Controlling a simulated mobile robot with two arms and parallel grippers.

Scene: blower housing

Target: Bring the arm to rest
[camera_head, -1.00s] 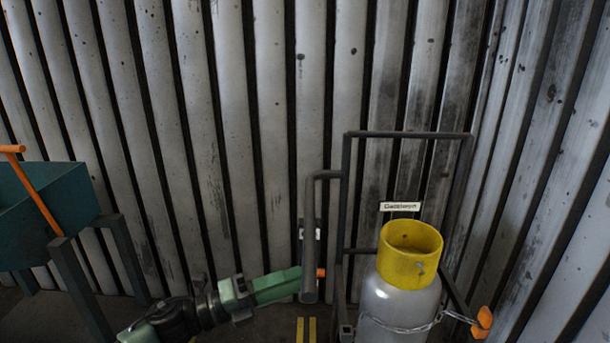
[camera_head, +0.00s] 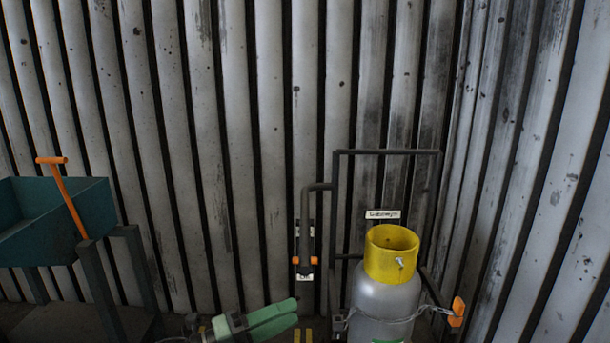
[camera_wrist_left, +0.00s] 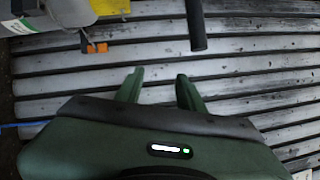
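My left gripper (camera_head: 294,311) is green and shows at the bottom middle of the head view. In the left wrist view its two fingers (camera_wrist_left: 158,84) stand apart with nothing between them. In the head view it is below and left of a dark pipe handle (camera_head: 305,262) with orange ends, and apart from it. The dark pipe end also shows in the left wrist view (camera_wrist_left: 197,30), beyond the fingers. My right gripper is not in either view.
A grey gas cylinder (camera_head: 380,295) with a yellow collar (camera_head: 391,253) stands chained in a dark frame (camera_head: 437,190) at the right. A teal bin (camera_head: 90,207) with an orange handle (camera_head: 65,195) is at the left. A corrugated metal wall (camera_head: 220,130) closes the back.

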